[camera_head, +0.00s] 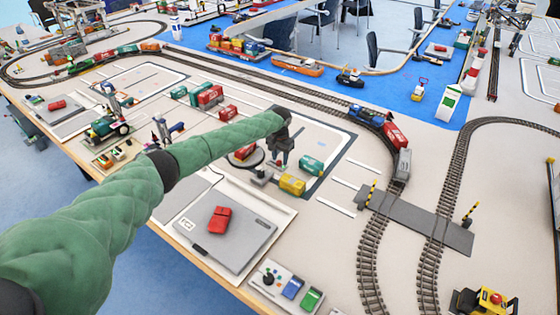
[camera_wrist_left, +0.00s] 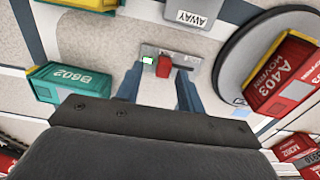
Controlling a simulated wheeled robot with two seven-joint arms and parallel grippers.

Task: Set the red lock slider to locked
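The red lock slider (camera_wrist_left: 163,66) shows in the left wrist view, on a small grey plate (camera_wrist_left: 192,61) with a white-green patch at its left. My left gripper (camera_wrist_left: 159,78) is open, with one finger on each side of the slider in that view. I cannot tell whether the fingers touch it. In the head view my left gripper (camera_head: 278,160) points down beside the round turntable, and I cannot make out the slider there. My right gripper is not in view.
A red container marked A403 (camera_wrist_left: 285,75) sits on the dark-rimmed turntable (camera_wrist_left: 232,62). A teal container marked B602 (camera_wrist_left: 75,82) is close on the other side. A yellow container (camera_head: 292,184) and a grey pad with a red block (camera_head: 219,219) lie nearby.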

